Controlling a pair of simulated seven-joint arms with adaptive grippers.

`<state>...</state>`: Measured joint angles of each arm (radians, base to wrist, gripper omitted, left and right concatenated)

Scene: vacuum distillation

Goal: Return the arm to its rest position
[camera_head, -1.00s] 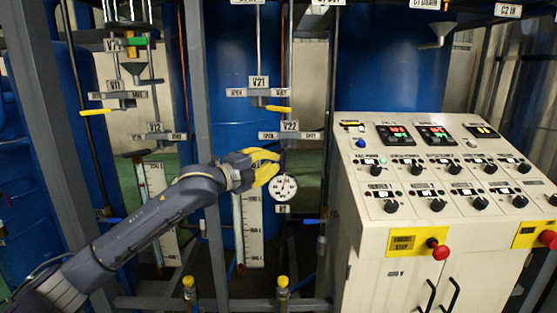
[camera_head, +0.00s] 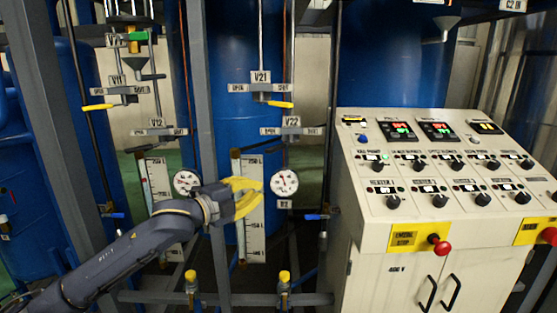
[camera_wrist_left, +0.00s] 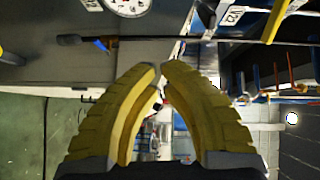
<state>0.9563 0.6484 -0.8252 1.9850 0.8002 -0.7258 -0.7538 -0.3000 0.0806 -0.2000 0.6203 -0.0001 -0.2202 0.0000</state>
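My left arm (camera_head: 130,250) reaches in from the lower left in the head view. Its yellow left gripper (camera_head: 256,192) is in front of the white level scale, a little left of the right-hand round gauge (camera_head: 284,182). In the left wrist view the two curved fingers (camera_wrist_left: 160,70) come together at their tips, with nothing held between them. The gripper looks shut and empty. My right gripper is not in view.
Valves V21 (camera_head: 263,102) and V22 (camera_head: 292,131) sit above the gripper. A second gauge (camera_head: 186,182) is left of it, beside a grey post (camera_head: 201,100). The control panel (camera_head: 450,170) with red stop buttons stands right. Two yellow-capped fittings (camera_head: 284,277) are below.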

